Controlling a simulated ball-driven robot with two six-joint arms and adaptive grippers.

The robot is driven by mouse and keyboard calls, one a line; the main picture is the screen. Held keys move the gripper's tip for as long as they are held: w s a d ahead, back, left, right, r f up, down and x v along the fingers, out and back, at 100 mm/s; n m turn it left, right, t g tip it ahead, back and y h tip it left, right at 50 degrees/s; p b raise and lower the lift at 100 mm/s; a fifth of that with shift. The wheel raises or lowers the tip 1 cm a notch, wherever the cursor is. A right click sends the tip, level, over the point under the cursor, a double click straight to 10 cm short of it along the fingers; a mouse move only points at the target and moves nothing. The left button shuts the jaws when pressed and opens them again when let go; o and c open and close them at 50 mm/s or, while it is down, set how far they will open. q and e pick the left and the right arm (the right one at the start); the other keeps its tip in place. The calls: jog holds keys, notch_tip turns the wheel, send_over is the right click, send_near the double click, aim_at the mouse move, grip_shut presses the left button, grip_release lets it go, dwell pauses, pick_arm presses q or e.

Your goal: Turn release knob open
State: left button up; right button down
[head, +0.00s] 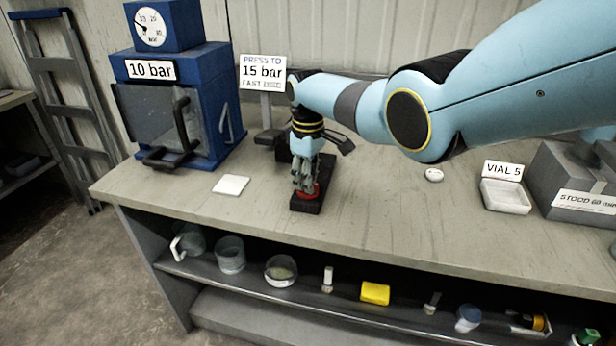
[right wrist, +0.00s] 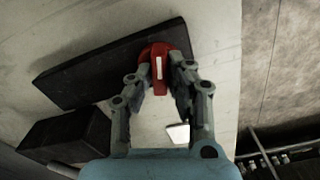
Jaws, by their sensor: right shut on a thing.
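The release knob (head: 309,192) is red and sits on a black base plate (head: 316,200) on the bench in the head view. In the right wrist view the red knob (right wrist: 168,66), with a white mark on it, is between my fingertips. My right gripper (head: 306,184) points down onto the knob and is shut on it; it also shows in the right wrist view (right wrist: 166,84). The gripper hides part of the knob in the head view. My left gripper is in neither view.
A blue press (head: 210,90) marked 10 bar, with a gauge (head: 150,27), stands to the left. A sign (head: 262,72) reads 15 bar. A white tile (head: 231,185) lies nearby. A white tray (head: 506,196) and grey box (head: 570,180) are at right. Several vessels stand on the lower shelf.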

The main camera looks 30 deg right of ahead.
jog(key=shift+w+r+n, duration=0.1)
jog(key=shift+n, duration=1.5)
jog(key=c, duration=1.3)
grip_release()
notch_tip(320, 180, up, 12)
